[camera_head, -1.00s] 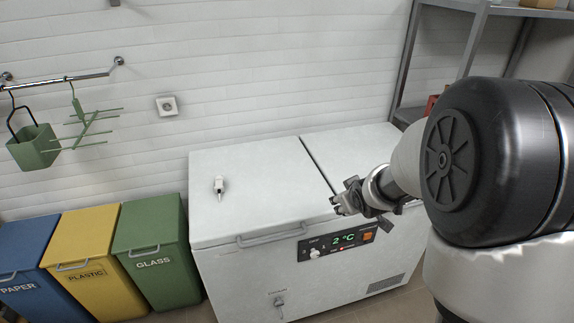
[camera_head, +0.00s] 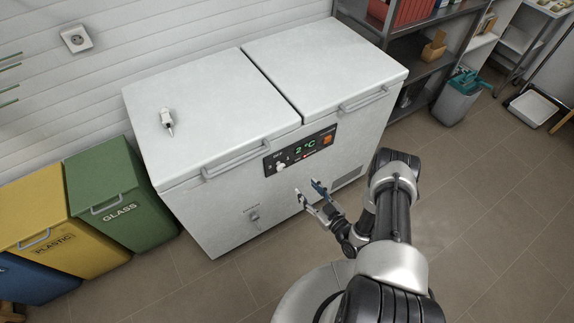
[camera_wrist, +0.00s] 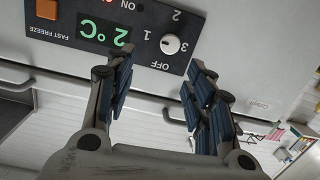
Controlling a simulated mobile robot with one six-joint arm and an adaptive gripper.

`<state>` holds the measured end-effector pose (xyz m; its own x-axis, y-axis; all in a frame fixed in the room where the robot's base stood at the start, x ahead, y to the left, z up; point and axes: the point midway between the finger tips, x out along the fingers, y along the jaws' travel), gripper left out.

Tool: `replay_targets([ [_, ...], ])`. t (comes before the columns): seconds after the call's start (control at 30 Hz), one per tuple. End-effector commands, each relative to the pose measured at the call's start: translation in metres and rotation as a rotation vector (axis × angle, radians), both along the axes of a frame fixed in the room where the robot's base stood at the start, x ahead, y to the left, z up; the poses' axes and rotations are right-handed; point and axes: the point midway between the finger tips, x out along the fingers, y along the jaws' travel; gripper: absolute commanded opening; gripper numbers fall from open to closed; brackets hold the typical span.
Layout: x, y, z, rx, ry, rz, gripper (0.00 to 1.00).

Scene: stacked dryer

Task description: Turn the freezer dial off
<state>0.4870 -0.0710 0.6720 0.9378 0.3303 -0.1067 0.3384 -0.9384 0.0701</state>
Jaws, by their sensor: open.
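The white chest freezer (camera_head: 215,95) stands against the wall. Its black control panel (camera_head: 299,151) on the front has a green "2°C" display, an orange button and a white dial (camera_head: 280,166). In the wrist view the panel appears upside down, with the dial (camera_wrist: 171,44) ringed by the marks 1, 2, 3 and OFF; its exact setting is hard to tell. My gripper (camera_head: 310,190) is open and empty, in front of the freezer and just below the panel. In the wrist view the gripper's fingers (camera_wrist: 160,75) stand either side of the dial's line, apart from it.
A drain fitting (camera_head: 254,216) sits low on the freezer's front. Lid handles (camera_head: 236,160) jut out above the panel. A green glass bin (camera_head: 118,205) stands at left. A small white object (camera_head: 167,120) lies on the lid.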

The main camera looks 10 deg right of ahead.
Motion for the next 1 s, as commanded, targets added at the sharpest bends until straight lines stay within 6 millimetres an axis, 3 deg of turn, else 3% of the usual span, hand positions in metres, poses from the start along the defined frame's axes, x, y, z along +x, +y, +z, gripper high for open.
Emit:
replay_targets([
  [0.03, -0.016, 0.006, -0.007, 0.033, -0.018, -0.009, 0.49],
  [0.13, -0.034, 0.014, -0.011, 0.077, -0.056, -0.02, 0.49],
  [0.33, -0.039, 0.021, -0.013, 0.102, -0.081, -0.025, 0.49],
  [0.47, -0.022, 0.027, -0.014, 0.1, -0.082, -0.022, 0.49],
  [1.0, 0.087, 0.062, -0.015, 0.1, -0.082, -0.025, 0.49],
])
